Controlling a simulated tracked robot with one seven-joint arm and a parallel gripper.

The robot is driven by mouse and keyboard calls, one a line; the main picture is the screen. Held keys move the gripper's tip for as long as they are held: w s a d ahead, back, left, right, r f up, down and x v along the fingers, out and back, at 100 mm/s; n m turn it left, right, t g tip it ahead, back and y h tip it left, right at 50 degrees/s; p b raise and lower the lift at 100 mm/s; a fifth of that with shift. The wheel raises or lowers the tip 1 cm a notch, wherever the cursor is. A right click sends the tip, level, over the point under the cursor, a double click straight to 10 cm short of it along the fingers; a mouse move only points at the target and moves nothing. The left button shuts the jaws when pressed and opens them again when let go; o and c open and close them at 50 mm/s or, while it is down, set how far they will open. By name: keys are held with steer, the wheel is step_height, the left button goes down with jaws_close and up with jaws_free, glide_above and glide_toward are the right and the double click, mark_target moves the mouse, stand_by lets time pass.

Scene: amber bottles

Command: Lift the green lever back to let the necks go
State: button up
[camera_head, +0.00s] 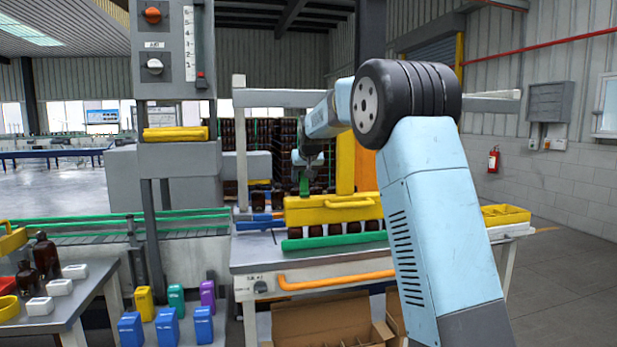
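A small upright green lever (304,184) stands at the back left of a long yellow clamp housing (305,214) on the workbench. A row of dark amber bottles (333,228) shows under the housing, between it and a green bar (333,242) along the front. My gripper (305,172) is small and dark at the end of my light-blue arm. It appears directly above the lever, at or near its top. I cannot tell whether they touch. The fingers are too small and dark to show whether they are open or shut.
A blue object (254,224) lies left of the housing, and a yellow tray (506,214) is at the right. An orange rail (335,279) runs along the bench front. Open cardboard boxes (330,318) stand below. A grey control post (172,55) rises at the left.

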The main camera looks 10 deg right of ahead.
steer(key=v, duration=1.3)
steer(key=shift+s+r, duration=0.2)
steer(key=shift+r, duration=0.05)
steer(key=shift+s+d, duration=0.1)
steer(key=s+d+f+g, duration=0.1)
steer(key=s+d+f, duration=0.1)
steer(key=s, duration=1)
steer(key=s+d+f, duration=0.1)
steer(key=s+d, duration=0.1)
steer(key=s, duration=1)
steer(key=s+f+g, duration=0.1)
steer(key=s+f, duration=0.6)
steer(key=s, duration=0.4)
steer(key=s+f, duration=0.7)
steer(key=s, duration=0.5)
steer(key=shift+s+d+f+g, duration=0.15)
steer(key=shift+d+f+g, duration=0.1)
steer(key=shift+d+g, duration=0.2)
